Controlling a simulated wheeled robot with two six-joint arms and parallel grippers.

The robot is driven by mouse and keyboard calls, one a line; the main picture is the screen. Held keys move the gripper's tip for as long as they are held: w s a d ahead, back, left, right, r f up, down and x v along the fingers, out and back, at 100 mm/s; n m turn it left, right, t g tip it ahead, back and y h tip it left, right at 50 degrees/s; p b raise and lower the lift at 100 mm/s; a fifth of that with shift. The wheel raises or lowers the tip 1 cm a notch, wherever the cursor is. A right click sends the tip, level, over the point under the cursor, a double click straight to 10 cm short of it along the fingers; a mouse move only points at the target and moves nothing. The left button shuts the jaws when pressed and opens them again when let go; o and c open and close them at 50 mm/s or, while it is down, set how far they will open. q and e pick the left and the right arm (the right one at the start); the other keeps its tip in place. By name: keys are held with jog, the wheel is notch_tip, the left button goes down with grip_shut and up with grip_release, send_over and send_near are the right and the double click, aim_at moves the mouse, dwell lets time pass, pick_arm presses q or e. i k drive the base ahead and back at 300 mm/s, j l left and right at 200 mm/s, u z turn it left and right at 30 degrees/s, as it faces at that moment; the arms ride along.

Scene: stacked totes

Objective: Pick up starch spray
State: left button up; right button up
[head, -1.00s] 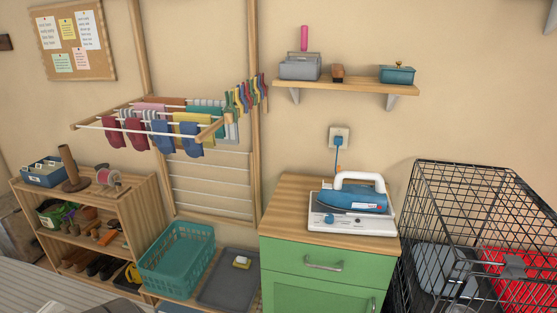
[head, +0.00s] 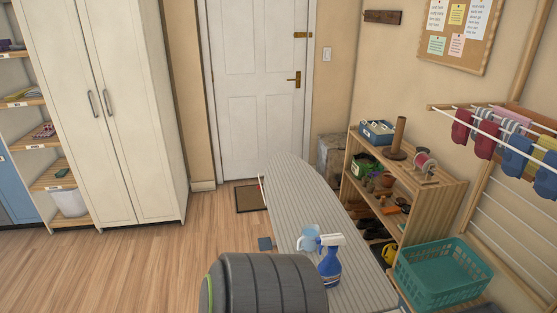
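A blue spray bottle (head: 329,266) with a white and blue trigger head stands upright on the striped ironing board (head: 300,195). It is near the board's close end in the head view, and I take it to be the starch spray. Any label on it is too small to read. Neither of my grippers shows in this view.
A light blue cup (head: 308,239) stands just left of and behind the bottle. A dark grey ribbed rounded shape (head: 265,284) fills the foreground left of it. A wooden shelf (head: 440,190) and a teal basket (head: 445,275) stand right. Open floor (head: 150,265) lies left.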

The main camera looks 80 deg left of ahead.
aim_at(330, 269)
jog(key=u, duration=2.1)
